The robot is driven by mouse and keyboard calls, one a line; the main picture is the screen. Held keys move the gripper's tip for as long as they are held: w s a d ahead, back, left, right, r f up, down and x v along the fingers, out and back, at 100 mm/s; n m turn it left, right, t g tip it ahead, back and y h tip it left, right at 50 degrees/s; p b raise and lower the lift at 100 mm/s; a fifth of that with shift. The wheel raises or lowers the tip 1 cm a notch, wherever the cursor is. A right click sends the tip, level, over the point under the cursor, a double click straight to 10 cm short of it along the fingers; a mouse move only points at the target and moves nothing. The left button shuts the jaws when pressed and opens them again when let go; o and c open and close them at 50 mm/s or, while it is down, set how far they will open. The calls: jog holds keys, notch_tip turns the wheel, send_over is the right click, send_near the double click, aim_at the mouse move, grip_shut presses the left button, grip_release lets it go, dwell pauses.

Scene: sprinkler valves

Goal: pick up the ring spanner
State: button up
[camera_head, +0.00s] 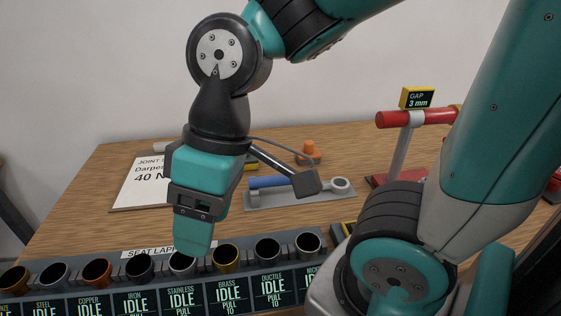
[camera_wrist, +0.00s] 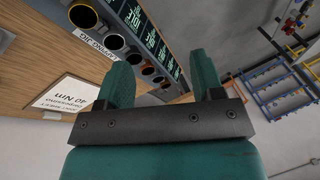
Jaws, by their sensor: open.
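The ring spanner (camera_head: 268,182) has a blue handle and a bright metal ring end at the right. It lies on a flat grey tray (camera_head: 290,200) on the wooden table. A dark block on my wrist hides part of its middle. My gripper (camera_head: 193,245) is left of and nearer than the spanner in the head view, pointing down above the row of cups. In the wrist view my gripper (camera_wrist: 163,78) shows two teal fingers apart with nothing between them. The spanner does not show in the wrist view.
A rack (camera_head: 100,300) of several cups with "IDLE" labels runs along the front. A white "40 N" sheet (camera_head: 140,185) lies at left. An orange knobbed object (camera_head: 309,152) stands behind the tray. A red-barred stand (camera_head: 400,145) with a "GAP 3 mm" sign rises at right.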

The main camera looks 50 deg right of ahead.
jog(key=w+d, duration=0.5)
jog(key=w, duration=0.2)
jog(key=n+p, duration=0.2)
jog(key=p, duration=0.1)
send_over(288, 180)
jog(key=w+a, duration=0.2)
notch_tip(288, 180, down, 2)
jog(key=s+d+f+t, duration=0.1)
jog(key=s+d+f, duration=0.25)
jog(key=d, duration=0.65)
jog(key=shift+n+y, duration=0.3)
jog(key=shift+n, duration=0.1)
jog(key=x, duration=0.3)
jog(key=p+x, duration=0.1)
jog(key=x, duration=0.6)
jog(key=shift+w+a+f+p, duration=0.1)
jog(key=shift+w+a+p, duration=0.25)
jog(key=shift+w, duration=0.05)
jog(key=shift+p+x, duration=0.9)
jog(key=shift+x, duration=2.15)
jog(key=shift+w+d, duration=0.1)
jog(key=shift+w, duration=0.05)
grip_shut()
